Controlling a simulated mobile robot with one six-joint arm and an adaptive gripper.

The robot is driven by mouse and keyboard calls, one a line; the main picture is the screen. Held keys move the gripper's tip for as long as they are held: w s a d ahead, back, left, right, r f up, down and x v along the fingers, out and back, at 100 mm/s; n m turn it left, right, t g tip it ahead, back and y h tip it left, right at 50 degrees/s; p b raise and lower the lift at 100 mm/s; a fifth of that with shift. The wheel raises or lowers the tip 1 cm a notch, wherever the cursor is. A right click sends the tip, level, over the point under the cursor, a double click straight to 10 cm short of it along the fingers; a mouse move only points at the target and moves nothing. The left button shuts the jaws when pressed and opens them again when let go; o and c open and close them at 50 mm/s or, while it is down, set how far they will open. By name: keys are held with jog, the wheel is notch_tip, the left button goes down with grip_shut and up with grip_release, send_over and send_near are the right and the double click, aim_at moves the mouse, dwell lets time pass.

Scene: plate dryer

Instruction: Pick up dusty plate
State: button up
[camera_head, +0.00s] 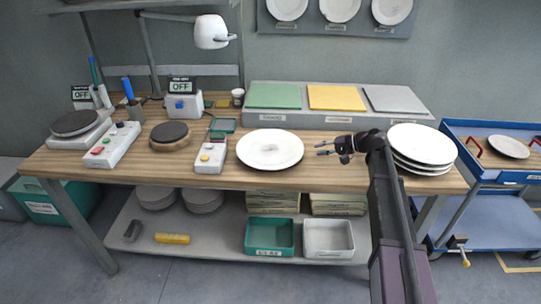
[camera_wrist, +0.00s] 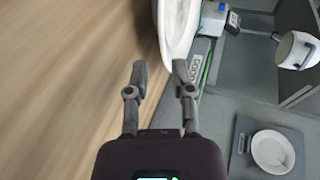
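A white plate with a few faint specks (camera_head: 270,149) lies flat near the front middle of the wooden table. In the wrist view the same plate (camera_wrist: 176,28) shows nearly edge-on, ahead of the fingertips and lined up with the right-hand one. My gripper (camera_head: 323,148) points left at the plate's right edge, low over the table, with a small gap between. It also shows in the wrist view (camera_wrist: 160,72), its two fingers apart and nothing held. A stack of white plates (camera_head: 421,145) stands at the table's right end, behind my wrist.
Green, yellow and grey pads (camera_head: 337,97) lie on a raised ledge behind. A control box (camera_head: 210,156) stands close left of the plate. A blue cart (camera_head: 490,130) with one plate (camera_head: 508,147) stands right. Bare wood (camera_head: 340,178) lies in front of my gripper.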

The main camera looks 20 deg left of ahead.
aim_at(301, 152)
jog(key=shift+x, duration=1.2)
jog(key=shift+b, duration=0.3)
jog(key=shift+s+b+x, duration=0.1)
jog(key=shift+b+x, duration=0.35)
jog(key=shift+x, duration=0.85)
jog(key=shift+s+b+x, duration=0.15)
jog(key=shift+b+x, duration=0.3)
jog(key=shift+x, duration=0.8)
grip_shut()
jog(key=shift+r, duration=0.1)
